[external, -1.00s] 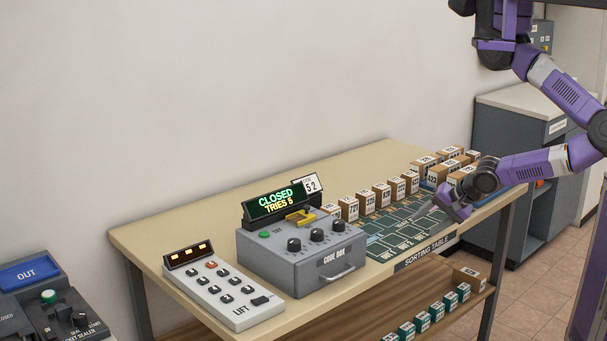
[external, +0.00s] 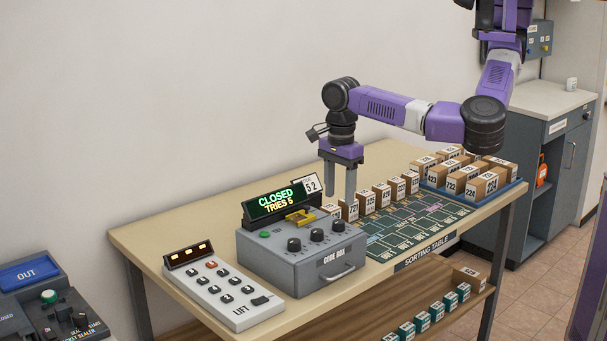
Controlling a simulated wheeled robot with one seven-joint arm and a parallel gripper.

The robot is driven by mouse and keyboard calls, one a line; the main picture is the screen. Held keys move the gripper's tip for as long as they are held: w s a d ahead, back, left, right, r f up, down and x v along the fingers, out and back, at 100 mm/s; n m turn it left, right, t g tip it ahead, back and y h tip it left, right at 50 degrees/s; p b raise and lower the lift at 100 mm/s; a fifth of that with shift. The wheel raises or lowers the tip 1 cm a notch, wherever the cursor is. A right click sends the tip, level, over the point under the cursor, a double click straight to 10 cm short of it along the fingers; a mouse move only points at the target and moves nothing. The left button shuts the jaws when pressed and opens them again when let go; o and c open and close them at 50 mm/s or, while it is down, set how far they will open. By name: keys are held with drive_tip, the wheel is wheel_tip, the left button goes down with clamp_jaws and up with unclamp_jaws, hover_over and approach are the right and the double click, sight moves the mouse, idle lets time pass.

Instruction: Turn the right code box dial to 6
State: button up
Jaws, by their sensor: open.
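The grey code box (external: 300,262) stands on the sorting table, with a handle on its front. Three dark dials sit on its top. The right dial (external: 338,224) is the one nearest the small numbered boxes; its setting is too small to read. The box's green display (external: 275,200) reads "CLOSED TRIES 5". A card behind it shows "52". My gripper (external: 340,192) points straight down, open and empty. In the picture its fingertips are above the right dial, behind or over the back right of the code box, and touch nothing that I can make out.
A white lift keypad (external: 223,293) lies left of the code box. Small numbered boxes (external: 382,194) stand in a row to its right, close to my gripper. A blue tray (external: 511,188) holds more boxes. The green sorting mat (external: 405,233) is mostly bare.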

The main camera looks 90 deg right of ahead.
sight(339, 222)
drive_tip(key=shift+f+p, duration=0.5)
drive_tip(key=shift+f, duration=3.3)
clamp_jaws()
